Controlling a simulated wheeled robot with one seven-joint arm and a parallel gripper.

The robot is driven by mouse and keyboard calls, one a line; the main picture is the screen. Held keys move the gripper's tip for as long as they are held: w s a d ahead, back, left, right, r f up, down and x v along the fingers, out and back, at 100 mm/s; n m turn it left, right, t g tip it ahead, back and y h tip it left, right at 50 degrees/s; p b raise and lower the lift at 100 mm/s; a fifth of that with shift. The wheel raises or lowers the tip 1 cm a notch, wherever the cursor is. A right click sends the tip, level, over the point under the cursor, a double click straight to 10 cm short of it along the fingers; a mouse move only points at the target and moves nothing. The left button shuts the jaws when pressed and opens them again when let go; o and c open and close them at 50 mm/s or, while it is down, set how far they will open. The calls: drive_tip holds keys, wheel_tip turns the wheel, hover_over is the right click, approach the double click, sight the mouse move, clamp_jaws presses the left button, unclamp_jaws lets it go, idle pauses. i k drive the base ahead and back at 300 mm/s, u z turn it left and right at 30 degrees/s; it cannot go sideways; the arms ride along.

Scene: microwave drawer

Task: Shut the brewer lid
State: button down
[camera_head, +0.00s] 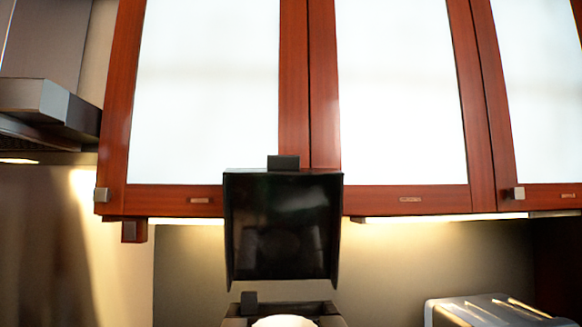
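The brewer lid (283,235) is a black, shallow box-like panel with a small tab on its top edge. It stands raised, close to upright, with its inner side facing me, in front of the wall cabinets. Below it the dark top of the brewer body (250,310) shows at the bottom edge of the picture, with a white round piece (284,321) in its middle. The rest of the brewer is cut off by the frame. My gripper is not in view.
Red-framed wall cabinets (304,90) with pale panels hang behind and above the lid. A silver toaster-like appliance (490,311) stands at the lower right. A metal range hood (45,100) is at the upper left. The space left of the brewer looks clear.

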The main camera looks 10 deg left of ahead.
sight(283, 219)
drive_tip(key=u, duration=0.55)
drive_tip(key=k, duration=0.85)
drive_tip(key=z, duration=0.75)
drive_tip(key=i, duration=1)
drive_tip(key=u, duration=0.05)
